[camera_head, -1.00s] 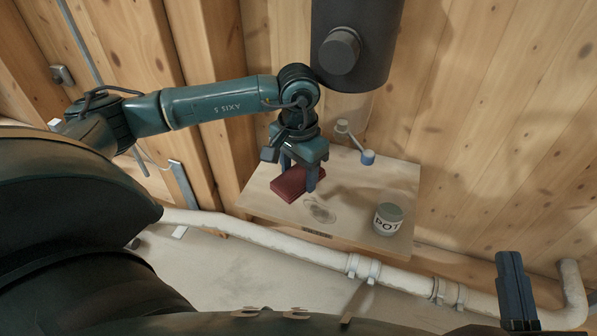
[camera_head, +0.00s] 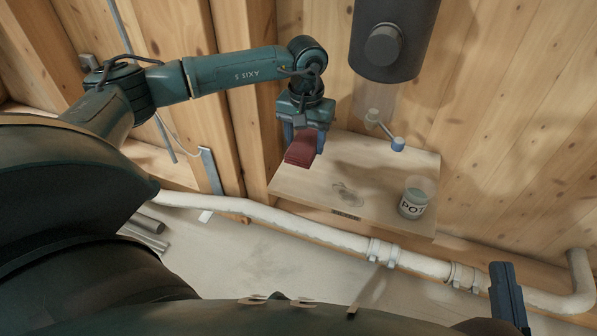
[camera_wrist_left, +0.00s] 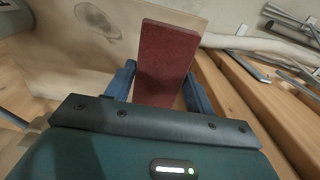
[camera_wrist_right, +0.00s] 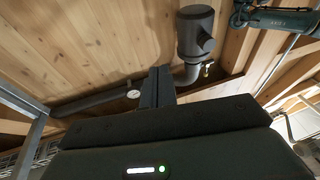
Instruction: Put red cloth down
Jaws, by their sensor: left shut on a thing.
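The folded red cloth (camera_head: 301,150) is between the fingers of my left gripper (camera_head: 302,132), above the left part of the wooden shelf board. In the left wrist view the cloth (camera_wrist_left: 166,55) stands out past the two blue fingers of the left gripper (camera_wrist_left: 160,90), which is shut on it. The cloth looks clear of the board there. My right gripper (camera_head: 508,297) is at the lower right of the head view, far from the cloth. In the right wrist view its fingers (camera_wrist_right: 157,88) look close together with nothing seen between them.
The wooden board (camera_head: 385,180) carries a pot (camera_head: 414,203) at its right end and has a dark stain (camera_head: 346,193) near the middle. A crank with a blue knob (camera_head: 397,144) and a dark cylinder (camera_head: 394,38) are behind it. A white pipe (camera_head: 310,233) runs below the front edge.

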